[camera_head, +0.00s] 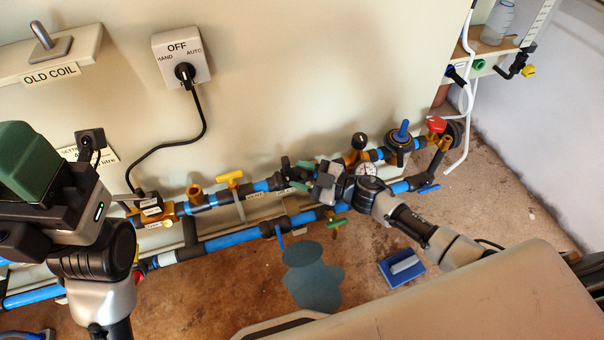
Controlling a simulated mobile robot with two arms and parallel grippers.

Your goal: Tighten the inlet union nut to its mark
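A blue pipe run (236,238) with black fittings, brass parts and small label plates crosses the wall foot. I cannot tell which of its dark fittings is the inlet union nut; the labels are too small to read surely. My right gripper (326,184) is at the upper pipe, over dark fittings (289,172) near a round gauge (366,169). Its fingers are too small and overlapped to show a grip. My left arm stands at the left edge, close to a brass valve (167,212) with a black plug. Its fingertips are not clearly seen.
A yellow-handled valve (230,178), a blue-knobbed unit (401,136) and a red knob (436,124) sit along the pipes. A switch box (181,56) marked OFF has a black cable.

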